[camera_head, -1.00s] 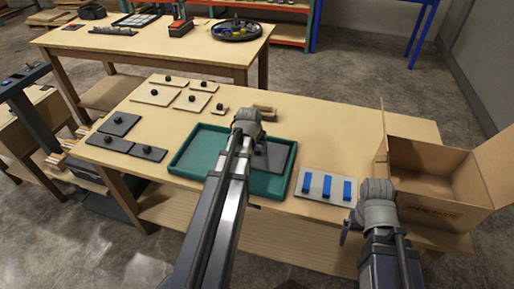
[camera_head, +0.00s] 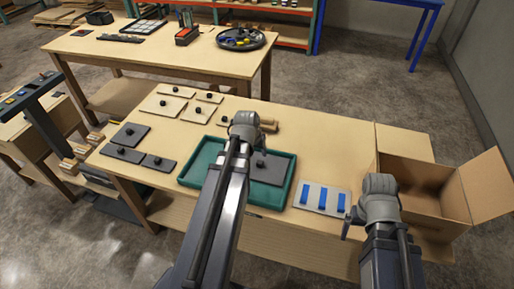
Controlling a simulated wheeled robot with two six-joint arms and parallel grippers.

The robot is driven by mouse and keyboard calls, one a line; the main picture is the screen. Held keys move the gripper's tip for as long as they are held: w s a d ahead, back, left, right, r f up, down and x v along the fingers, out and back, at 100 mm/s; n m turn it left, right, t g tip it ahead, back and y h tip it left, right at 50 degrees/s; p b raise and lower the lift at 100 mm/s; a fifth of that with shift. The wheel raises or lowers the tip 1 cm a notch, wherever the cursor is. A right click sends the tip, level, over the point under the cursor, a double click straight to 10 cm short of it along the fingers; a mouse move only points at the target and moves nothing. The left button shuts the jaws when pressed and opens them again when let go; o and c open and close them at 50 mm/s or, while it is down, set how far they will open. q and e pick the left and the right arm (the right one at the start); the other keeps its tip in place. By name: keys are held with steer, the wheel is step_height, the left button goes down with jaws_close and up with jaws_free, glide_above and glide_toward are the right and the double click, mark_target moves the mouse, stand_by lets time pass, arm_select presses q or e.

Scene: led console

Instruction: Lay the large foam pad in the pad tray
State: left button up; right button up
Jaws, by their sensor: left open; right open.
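The teal pad tray (camera_head: 284,200) lies on the near table, partly hidden behind my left arm. A dark grey pad (camera_head: 270,172) with a black knob lies inside its right part; the arm hides its left side. Other dark grey pads lie left of the tray: one (camera_head: 137,128) behind two others (camera_head: 116,157) (camera_head: 152,166). I cannot tell by name which is the large foam pad. My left gripper (camera_head: 256,125) is open above the tray's far edge; its fingers are mostly hidden. My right gripper (camera_head: 352,222) is open beside the blue-barred plate, with no object visible in it.
Several beige pads (camera_head: 164,105) with knobs lie at the back left. A tan piece (camera_head: 269,122) shows beside my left gripper. A grey plate (camera_head: 310,206) with blue bars is right of the tray. An open cardboard box (camera_head: 415,203) stands at the right. The table's back middle is clear.

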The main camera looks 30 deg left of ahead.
arm_select(q)
steer(key=s+d+m+g, duration=0.2)
steer(key=s+d, duration=0.4)
steer(key=d, duration=0.8)
steer(key=s+d+f+m+g, duration=0.1)
steer(key=s+d+m, duration=0.3)
steer(key=d, duration=1.1)
steer(key=shift+s+d+f+m+g, duration=0.2)
steer(key=shift+s+f+m+g, duration=0.1)
steer(key=shift+s+g, duration=0.65)
steer(key=shift+s+t, duration=0.1)
steer(key=shift+t, duration=0.15)
